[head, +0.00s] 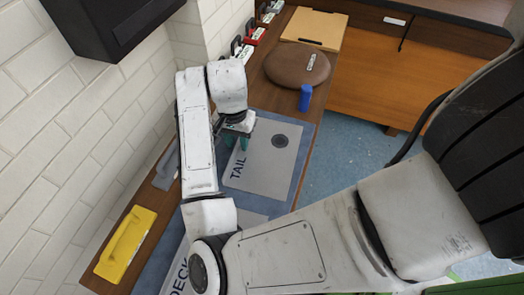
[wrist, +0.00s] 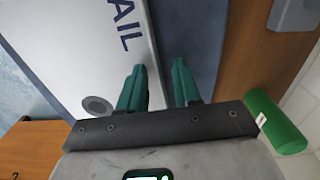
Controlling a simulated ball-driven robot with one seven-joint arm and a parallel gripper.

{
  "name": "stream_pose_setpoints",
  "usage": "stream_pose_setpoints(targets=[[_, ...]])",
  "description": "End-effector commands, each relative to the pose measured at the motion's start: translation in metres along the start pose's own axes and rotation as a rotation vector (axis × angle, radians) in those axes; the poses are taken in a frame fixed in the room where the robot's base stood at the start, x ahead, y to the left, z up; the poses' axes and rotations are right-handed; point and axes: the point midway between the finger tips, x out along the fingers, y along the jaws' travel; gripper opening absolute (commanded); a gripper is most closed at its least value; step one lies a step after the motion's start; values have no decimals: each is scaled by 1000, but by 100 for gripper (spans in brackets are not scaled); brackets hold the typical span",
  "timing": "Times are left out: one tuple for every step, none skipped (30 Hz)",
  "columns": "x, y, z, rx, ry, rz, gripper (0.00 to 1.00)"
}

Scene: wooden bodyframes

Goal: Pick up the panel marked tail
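The panel marked TAIL (head: 262,170) is a flat light grey plate with a dark round spot, lying on a blue mat on the bench. In the wrist view the panel (wrist: 85,45) fills the upper left, its lettering partly cut off. My gripper (head: 240,140) is at the panel's edge on the lettered side. In the wrist view my gripper (wrist: 158,65) has its two teal fingers apart. The left finger overlaps the panel and the right finger is over the mat, with the panel's edge line between them. Whether they touch the panel cannot be told.
The DECK panel (head: 178,268) lies at the near end, partly behind my arm. A yellow tool (head: 125,245), a blue cup (head: 306,97), a brown round cushion (head: 297,67) and a tan board (head: 314,28) are on the bench. A white brick wall (head: 60,130) borders the left.

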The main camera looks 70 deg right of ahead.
Motion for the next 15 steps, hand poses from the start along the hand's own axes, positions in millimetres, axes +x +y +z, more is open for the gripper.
stream_pose_setpoints(targets=[[0,0,0,0,0,0,33],[0,0,0,0,1,0,33],[0,0,0,0,1,0,33],[0,0,0,0,1,0,33],[0,0,0,0,1,0,31],[0,0,0,0,1,0,27],[0,0,0,0,1,0,24],[0,0,0,0,1,-1,22],[0,0,0,0,1,-1,18],[0,0,0,0,1,-1,15],[0,0,0,0,1,-1,12],[0,0,0,0,1,-1,8],[0,0,0,0,1,-1,5],[-1,0,0,0,1,-1,2],[-1,0,0,0,1,-1,0]])
